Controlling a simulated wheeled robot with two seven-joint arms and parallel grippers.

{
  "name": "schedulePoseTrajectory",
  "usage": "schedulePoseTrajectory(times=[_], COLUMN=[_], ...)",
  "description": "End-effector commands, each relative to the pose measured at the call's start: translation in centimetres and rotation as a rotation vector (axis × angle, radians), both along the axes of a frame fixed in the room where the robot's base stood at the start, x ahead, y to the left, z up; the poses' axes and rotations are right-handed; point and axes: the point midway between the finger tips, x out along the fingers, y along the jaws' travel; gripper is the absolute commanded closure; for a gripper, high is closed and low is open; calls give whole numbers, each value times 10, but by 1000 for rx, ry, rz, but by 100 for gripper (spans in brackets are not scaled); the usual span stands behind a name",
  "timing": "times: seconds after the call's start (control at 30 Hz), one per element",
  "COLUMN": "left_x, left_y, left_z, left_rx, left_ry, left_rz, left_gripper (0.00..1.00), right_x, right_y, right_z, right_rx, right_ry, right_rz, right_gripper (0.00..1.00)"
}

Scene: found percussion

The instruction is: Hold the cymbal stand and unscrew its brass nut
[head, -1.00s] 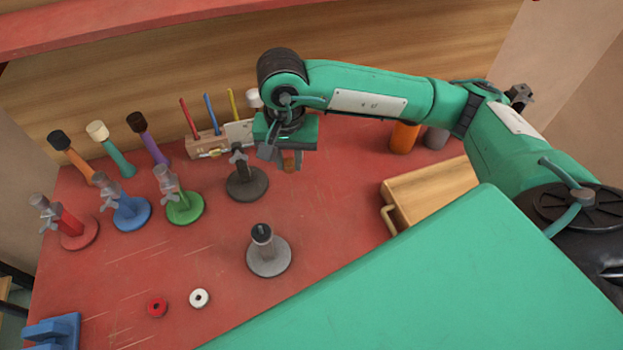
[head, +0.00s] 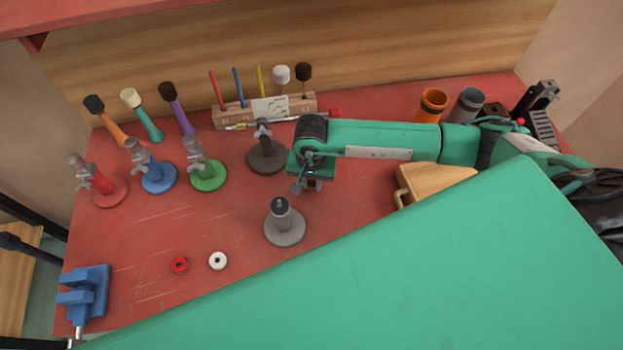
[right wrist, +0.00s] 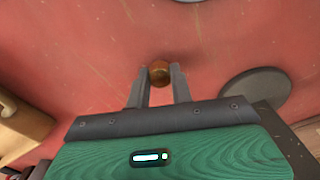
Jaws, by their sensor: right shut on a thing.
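My right gripper (head: 312,186) is in the middle of the table, pointing down, between the dark stand (head: 267,157) and the wooden box. In the right wrist view the right gripper (right wrist: 160,80) has its fingers closed on the brass nut (right wrist: 159,73). The grey cymbal stand (head: 285,228) stands upright at front centre, with a dark top and no wing piece on it. The right gripper is behind and to the right of it, apart from it. My left gripper is not in view.
Red (head: 108,192), blue (head: 158,179) and green (head: 207,176) stands are at left. A red ring (head: 180,265) and a white ring (head: 218,260) lie in front. A blue vise (head: 85,297) is at front left. The wooden box (head: 435,180) is at right.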

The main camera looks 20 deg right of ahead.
Motion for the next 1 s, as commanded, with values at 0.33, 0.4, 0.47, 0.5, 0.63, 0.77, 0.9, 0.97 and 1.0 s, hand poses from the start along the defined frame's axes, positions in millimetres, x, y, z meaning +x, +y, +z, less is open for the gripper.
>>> schedulePoseTrajectory(times=[0.33,0.4,0.47,0.5,0.63,0.77,0.9,0.97,1.0], left_x=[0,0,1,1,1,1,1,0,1], left_y=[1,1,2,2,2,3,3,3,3], left_z=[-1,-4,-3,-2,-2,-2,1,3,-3], left_rx=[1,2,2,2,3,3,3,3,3], left_ry=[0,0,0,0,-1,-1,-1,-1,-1], left_rz=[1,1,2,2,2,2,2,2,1], left_gripper=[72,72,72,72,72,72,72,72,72], right_x=[0,0,0,0,0,0,0,0,1], right_y=[0,0,0,0,0,0,0,0,0], right_z=[-7,-9,-8,-8,-8,-8,-5,-2,2], right_rx=[0,0,0,0,0,0,1,0,1], right_ry=[-1,-1,-1,-1,-1,-1,-1,-1,-4], right_rz=[1,1,1,1,0,0,0,0,1], right_gripper=[100,100,72,64,56,56,56,56,56])
